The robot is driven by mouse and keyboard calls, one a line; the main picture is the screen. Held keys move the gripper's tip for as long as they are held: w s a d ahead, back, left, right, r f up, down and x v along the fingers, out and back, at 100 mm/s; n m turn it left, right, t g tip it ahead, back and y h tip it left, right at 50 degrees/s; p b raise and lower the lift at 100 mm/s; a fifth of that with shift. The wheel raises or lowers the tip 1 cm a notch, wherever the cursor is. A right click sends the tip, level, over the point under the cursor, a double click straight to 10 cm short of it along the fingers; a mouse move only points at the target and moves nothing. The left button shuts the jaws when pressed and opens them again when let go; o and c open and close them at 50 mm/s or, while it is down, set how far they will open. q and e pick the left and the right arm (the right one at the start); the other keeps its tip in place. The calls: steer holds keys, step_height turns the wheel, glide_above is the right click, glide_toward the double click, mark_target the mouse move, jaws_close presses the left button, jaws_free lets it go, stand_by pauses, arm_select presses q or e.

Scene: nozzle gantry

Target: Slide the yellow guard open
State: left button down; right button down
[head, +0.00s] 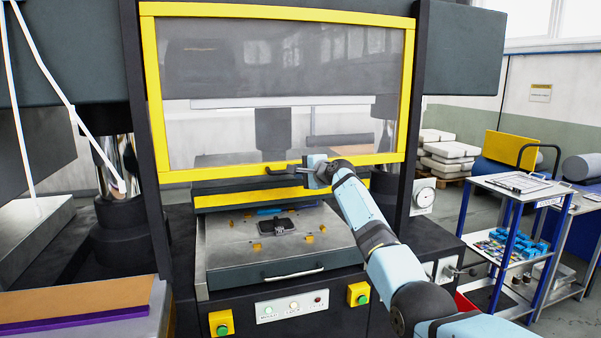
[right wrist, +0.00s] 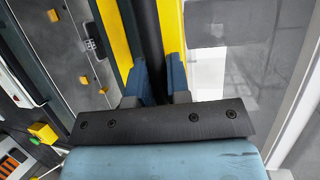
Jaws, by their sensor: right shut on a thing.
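The yellow guard (head: 285,172) is a yellow frame around a clear panel. It stands upright on the front of the machine, its lower edge above the bed, with open space beneath. A dark bar handle (head: 282,169) runs along its lower edge. My right gripper (head: 305,170) is shut on this handle. In the right wrist view, the black handle (right wrist: 151,45) passes between the blue fingers of my right gripper (right wrist: 157,82), with the guard's yellow frame (right wrist: 171,28) beside it. The fingers hide part of the handle. My left gripper is out of view.
Below the guard is a grey bed (head: 235,245) carrying a small dark part (head: 277,227). A front panel has buttons and yellow button boxes (head: 221,322). A blue-legged trolley (head: 508,187) stands at right. A brown-topped board (head: 80,299) lies at lower left.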

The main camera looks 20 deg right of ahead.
steer(key=c, duration=1.1)
jaws_free()
steer(key=b+v, duration=0.2)
steer(key=v, duration=1.1)
steer(key=shift+s+d+b, duration=0.2)
steer(key=shift+s+b, duration=0.15)
